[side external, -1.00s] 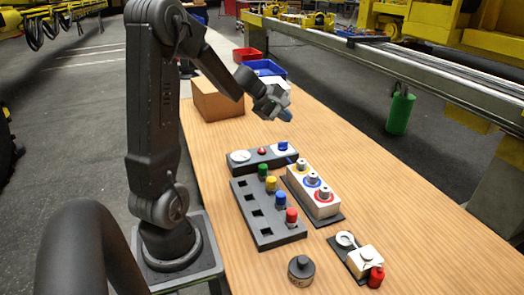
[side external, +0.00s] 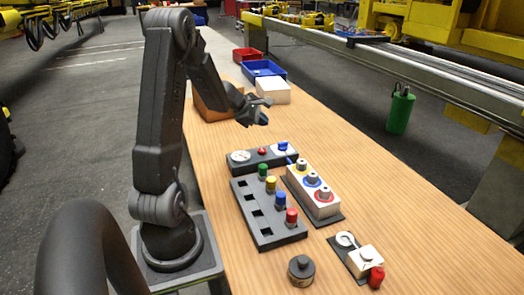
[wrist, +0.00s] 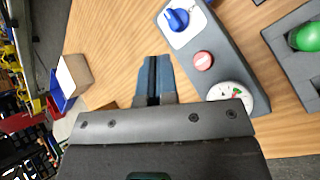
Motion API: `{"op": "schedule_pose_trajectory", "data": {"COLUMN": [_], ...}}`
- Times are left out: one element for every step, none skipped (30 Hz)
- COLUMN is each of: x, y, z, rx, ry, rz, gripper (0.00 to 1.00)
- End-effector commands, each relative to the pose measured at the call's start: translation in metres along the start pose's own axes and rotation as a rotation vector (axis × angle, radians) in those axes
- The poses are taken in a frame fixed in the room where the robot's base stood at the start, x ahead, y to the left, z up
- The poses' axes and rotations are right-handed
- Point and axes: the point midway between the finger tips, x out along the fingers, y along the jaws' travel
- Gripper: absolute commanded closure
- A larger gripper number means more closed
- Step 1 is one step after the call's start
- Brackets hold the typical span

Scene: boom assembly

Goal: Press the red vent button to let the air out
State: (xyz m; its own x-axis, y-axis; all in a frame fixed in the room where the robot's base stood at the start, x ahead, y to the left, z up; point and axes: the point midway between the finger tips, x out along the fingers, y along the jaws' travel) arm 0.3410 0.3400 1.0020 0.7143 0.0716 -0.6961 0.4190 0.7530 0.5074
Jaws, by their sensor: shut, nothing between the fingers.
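The red vent button (side external: 262,151) sits in the middle of a dark grey panel (side external: 240,171) on the table. A white round gauge (side external: 240,156) is on its left and a blue knob on a white plate (side external: 283,147) on its right. In the wrist view the red button (wrist: 203,60) lies right of my fingertips, between the blue knob (wrist: 177,19) and the gauge (wrist: 230,97). My gripper (side external: 262,121) is shut and empty, above the table just behind the panel. Its blue-grey fingers (wrist: 154,62) are together in the wrist view and apart from the button.
In front of the panel stand a dark rack (side external: 262,229) with coloured pegs and a white block with ringed posts (side external: 314,199). A dark round weight (side external: 301,271) and a small fixture with a red cap (side external: 376,277) are nearer. A cardboard box (side external: 211,104) and bins stand behind.

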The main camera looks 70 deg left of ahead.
Motion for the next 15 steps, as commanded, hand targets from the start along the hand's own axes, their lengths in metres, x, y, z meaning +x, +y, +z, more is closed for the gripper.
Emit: {"op": "schedule_pose_trajectory", "data": {"x": [0.004, 0.007, 0.010, 0.013, 0.016, 0.020, 0.024, 0.026, 0.030, 0.033, 0.036, 0.039, 0.042, 0.044, 0.046], "y": [-0.004, -0.006, -0.009, -0.011, -0.013, -0.016, -0.018, -0.021, -0.023, -0.025, -0.027, -0.030, -0.031, -0.032, -0.034], "z": [-0.003, -0.004, -0.007, -0.009, -0.011, -0.014, -0.016, -0.018, -0.021, -0.023, -0.025, -0.028, -0.030, -0.031, -0.033], "rx": [-0.002, -0.002, -0.003, -0.003, -0.003, -0.003, -0.003, -0.001, -0.002, -0.003, -0.001, -0.002, -0.001, -0.001, -0.001], "ry": [0.000, 0.000, 0.001, 0.000, 0.000, 0.000, 0.000, 0.000, 0.000, 0.000, 0.000, 0.001, 0.000, 0.000, 0.000], "rz": [-0.003, -0.004, -0.005, -0.005, -0.005, -0.005, -0.006, -0.006, -0.006, -0.005, -0.005, -0.005, -0.005, -0.004, -0.004], "gripper": [1.00, 1.00, 1.00, 1.00, 1.00, 1.00, 1.00, 1.00, 1.00, 1.00, 1.00, 1.00, 1.00, 1.00, 1.00]}}
